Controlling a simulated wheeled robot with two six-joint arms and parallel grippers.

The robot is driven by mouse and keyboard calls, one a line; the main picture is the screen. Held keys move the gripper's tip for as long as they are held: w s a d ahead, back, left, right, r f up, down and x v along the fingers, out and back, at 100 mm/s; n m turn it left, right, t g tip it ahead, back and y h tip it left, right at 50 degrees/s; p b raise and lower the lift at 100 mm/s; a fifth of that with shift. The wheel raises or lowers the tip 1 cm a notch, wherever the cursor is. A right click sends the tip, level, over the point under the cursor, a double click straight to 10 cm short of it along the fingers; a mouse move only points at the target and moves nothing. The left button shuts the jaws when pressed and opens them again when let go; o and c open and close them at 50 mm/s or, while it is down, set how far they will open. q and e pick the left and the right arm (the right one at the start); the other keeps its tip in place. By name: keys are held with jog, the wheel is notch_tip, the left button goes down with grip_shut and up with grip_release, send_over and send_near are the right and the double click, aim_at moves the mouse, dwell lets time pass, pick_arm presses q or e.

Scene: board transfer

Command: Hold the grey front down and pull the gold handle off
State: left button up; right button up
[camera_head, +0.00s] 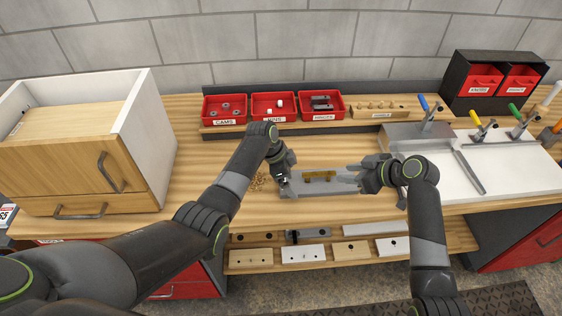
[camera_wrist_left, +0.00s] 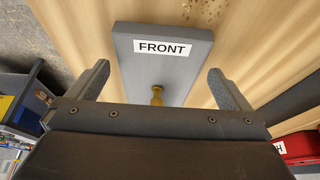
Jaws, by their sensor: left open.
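The grey front (camera_head: 318,188) lies flat on the wooden bench, with the gold handle (camera_head: 319,175) across its upper face. My left gripper (camera_head: 285,186) is at the front's left end. In the left wrist view the grey front (camera_wrist_left: 150,66), with a white FRONT label, lies between the open fingers of my left gripper (camera_wrist_left: 158,84). The fingers appear apart from its sides. One end of the gold handle (camera_wrist_left: 157,97) shows there; the rest is hidden by the gripper body. My right gripper (camera_head: 350,175) points left at the front's right end, its fingers apart, with nothing between them.
Red bins (camera_head: 273,107) and a wooden block with holes (camera_head: 375,108) stand behind. A wooden drawer cabinet (camera_head: 80,150) is at left. Clamps and a white board (camera_head: 510,165) are at right. Small tan pieces (camera_head: 259,182) lie left of the front. A lower shelf holds several boards.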

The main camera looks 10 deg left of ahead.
pick_arm(q)
jog(key=v, duration=1)
jog(key=shift+a+r, duration=0.15)
jog(key=shift+r, duration=0.1)
